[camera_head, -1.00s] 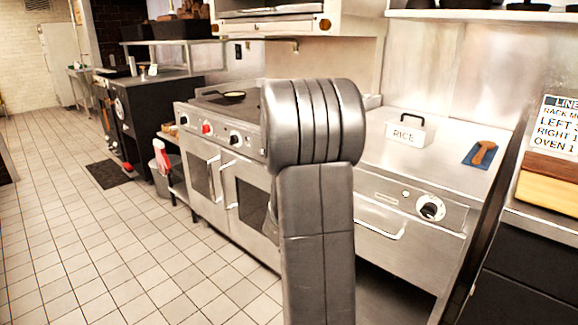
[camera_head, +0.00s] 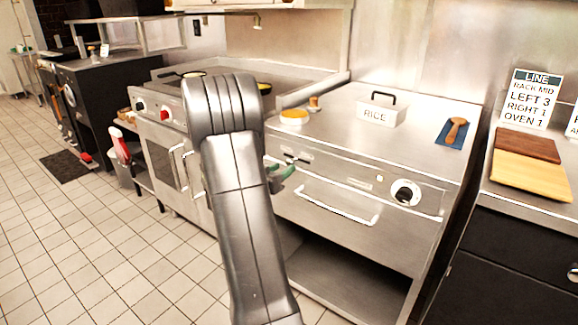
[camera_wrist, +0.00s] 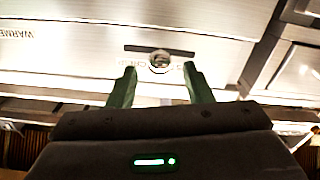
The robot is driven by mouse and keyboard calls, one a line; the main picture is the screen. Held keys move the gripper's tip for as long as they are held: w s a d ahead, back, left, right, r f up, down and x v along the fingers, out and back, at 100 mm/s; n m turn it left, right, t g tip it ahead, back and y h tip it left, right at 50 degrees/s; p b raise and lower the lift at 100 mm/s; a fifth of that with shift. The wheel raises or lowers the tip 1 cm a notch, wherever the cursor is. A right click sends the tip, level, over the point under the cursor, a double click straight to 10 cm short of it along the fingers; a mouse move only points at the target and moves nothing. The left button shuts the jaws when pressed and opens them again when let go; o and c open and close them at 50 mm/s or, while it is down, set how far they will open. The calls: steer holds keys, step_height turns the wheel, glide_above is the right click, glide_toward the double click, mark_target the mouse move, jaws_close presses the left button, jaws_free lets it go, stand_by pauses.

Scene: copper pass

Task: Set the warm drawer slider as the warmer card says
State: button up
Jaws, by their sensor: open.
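The warm drawer (camera_head: 325,225) is a steel unit with a bar handle and a round dial (camera_head: 405,192). Its slider knob (camera_wrist: 160,60) is a small round metal piece near the middle of a dark horizontal slot in the wrist view; the lettering is upside down and hard to read. My gripper (camera_wrist: 159,70) is open, its green fingers on either side of the knob, not closed on it. In the head view my gripper (camera_head: 283,170) is in front of the panel's left end, partly behind my arm. A card (camera_head: 573,120) at the right edge is mostly cut off.
A LINE card (camera_head: 530,98) reads RACK MID, LEFT 3, RIGHT 1, OVEN 1. Wooden boards (camera_head: 525,175) lie before it. A RICE box (camera_head: 378,112) and a scoop on a blue mat (camera_head: 451,142) are on the steel top.

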mark_target(288, 165)
steer(key=shift+x, duration=2.35)
